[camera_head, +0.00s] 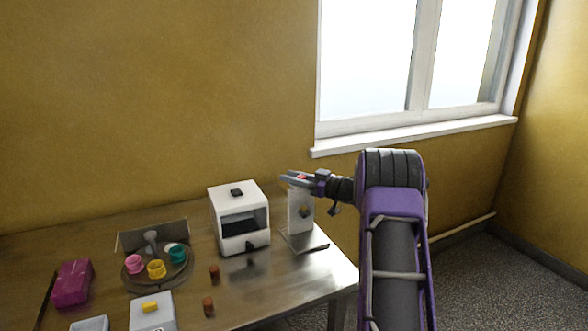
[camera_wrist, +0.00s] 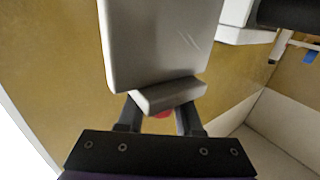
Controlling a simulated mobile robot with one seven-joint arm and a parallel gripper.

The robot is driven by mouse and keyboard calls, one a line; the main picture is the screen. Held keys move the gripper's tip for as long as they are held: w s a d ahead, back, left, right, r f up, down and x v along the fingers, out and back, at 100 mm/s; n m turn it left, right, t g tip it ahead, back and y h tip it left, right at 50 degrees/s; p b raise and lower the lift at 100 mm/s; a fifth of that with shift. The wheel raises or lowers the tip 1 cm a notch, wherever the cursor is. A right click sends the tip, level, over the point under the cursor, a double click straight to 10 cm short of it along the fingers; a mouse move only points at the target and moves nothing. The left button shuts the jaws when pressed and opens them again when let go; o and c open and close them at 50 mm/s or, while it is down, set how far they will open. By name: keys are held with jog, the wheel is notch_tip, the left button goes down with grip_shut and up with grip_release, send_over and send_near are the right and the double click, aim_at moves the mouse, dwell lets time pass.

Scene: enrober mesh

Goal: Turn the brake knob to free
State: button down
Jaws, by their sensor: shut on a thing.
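A white upright stand (camera_head: 293,222) on a flat metal base is at the right end of the table, with a small dark and yellowish part (camera_head: 305,212) on its face. My gripper (camera_head: 292,178) is at the top of this stand, pointing left. It is shut on a small red piece, seen between the fingers in the head view (camera_head: 301,178) and the wrist view (camera_wrist: 163,114). I cannot tell if this is the brake knob; its markings are not visible. In the wrist view, a pale block (camera_wrist: 168,96) and a large grey-white panel (camera_wrist: 160,45) hide the fingertips.
A white box-shaped machine (camera_head: 238,196) with a dark opening stands left of the stand. Two brown cylinders (camera_head: 214,272) (camera_head: 208,306), a round tray (camera_head: 135,277) with coloured cups and a magenta box (camera_head: 72,284) are farther left. The window sill (camera_head: 410,137) is behind my arm.

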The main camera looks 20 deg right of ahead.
jog(key=shift+s+a+n+g+y+p, duration=0.1)
jog(key=shift+n+g+y+p, duration=0.15)
jog(key=shift+n+g+y, duration=0.35)
jog(key=shift+s+a+n+g+y+p, duration=0.1)
jog(key=shift+n+g+y+p, duration=0.15)
jog(key=shift+n+g+y, duration=0.35)
jog(key=shift+r, duration=0.1)
jog(key=c, duration=0.6)
grip_release()
jog(key=v, duration=1.7)
jog(key=shift+d+b, duration=0.2)
jog(key=shift+b, duration=0.1)
